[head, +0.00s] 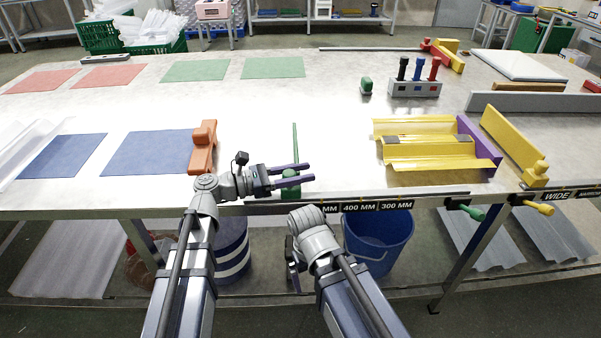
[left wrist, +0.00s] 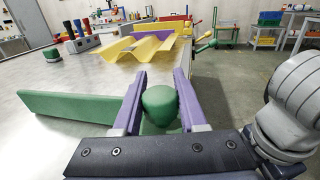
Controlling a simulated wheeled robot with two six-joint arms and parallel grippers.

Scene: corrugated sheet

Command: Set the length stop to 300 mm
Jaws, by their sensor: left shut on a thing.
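The green length stop (head: 295,143) is a thin upright fence lying across the near part of the table, with a round green knob at its front end. In the left wrist view the green knob (left wrist: 160,105) sits between the purple fingers of my left gripper (left wrist: 160,92), which is shut on it. My left gripper also shows in the head view (head: 305,174), at the table's front edge. The label strip reads 400 MM (head: 358,207) and 300 MM (head: 397,205); a label further left is partly hidden. The stop stands left of both. My right gripper (head: 292,272) is low before the table, its fingers unclear.
A yellow corrugated former (head: 430,149) with a purple end plate stands to the right of the stop. An orange block (head: 202,148) stands to the left. The tabletop between stop and former is clear. A blue bucket (head: 378,240) stands below the table.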

